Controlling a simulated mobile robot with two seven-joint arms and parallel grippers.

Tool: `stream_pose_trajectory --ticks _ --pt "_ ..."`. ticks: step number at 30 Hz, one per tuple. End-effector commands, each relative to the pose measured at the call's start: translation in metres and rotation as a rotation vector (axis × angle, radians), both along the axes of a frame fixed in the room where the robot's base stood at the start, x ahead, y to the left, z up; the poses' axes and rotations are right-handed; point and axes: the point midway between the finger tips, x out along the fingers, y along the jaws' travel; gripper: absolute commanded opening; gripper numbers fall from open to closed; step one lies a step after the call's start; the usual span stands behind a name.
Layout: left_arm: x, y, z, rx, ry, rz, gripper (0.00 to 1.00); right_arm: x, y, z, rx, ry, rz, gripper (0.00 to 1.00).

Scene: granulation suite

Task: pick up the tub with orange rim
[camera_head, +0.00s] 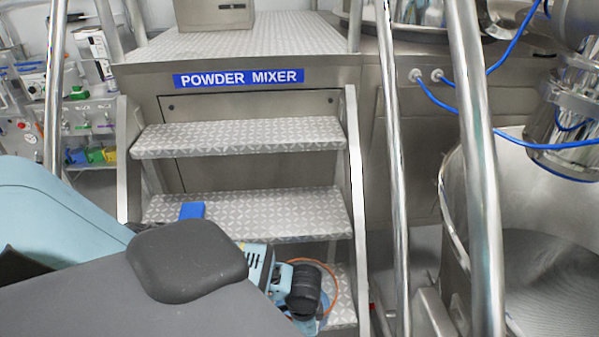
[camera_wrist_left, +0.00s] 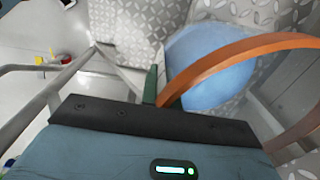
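The tub with orange rim shows in the head view as a thin orange arc (camera_head: 332,283) over the lowest tread, mostly hidden behind my left arm and gripper (camera_head: 296,290). In the left wrist view its orange rim (camera_wrist_left: 240,54) curves from the fingers to the right edge. Whether the tub rests on the tread is not clear. My right gripper is not in view.
Metal steps (camera_head: 240,136) lead to a platform labelled "POWDER MIXER" (camera_head: 238,78). Steel handrails (camera_head: 393,150) flank them. A small blue object (camera_head: 191,210) is on the middle step. A large steel vessel (camera_head: 555,250) stands right, and a shelf with coloured items (camera_head: 90,153) stands left.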

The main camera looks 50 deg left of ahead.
Motion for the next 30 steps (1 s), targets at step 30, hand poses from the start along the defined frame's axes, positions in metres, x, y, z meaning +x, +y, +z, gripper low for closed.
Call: stream_pose_trajectory --ticks 30 --pt "-0.065 -0.089 0.011 0.000 -0.002 0.001 0.00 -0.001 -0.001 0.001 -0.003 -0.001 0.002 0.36"
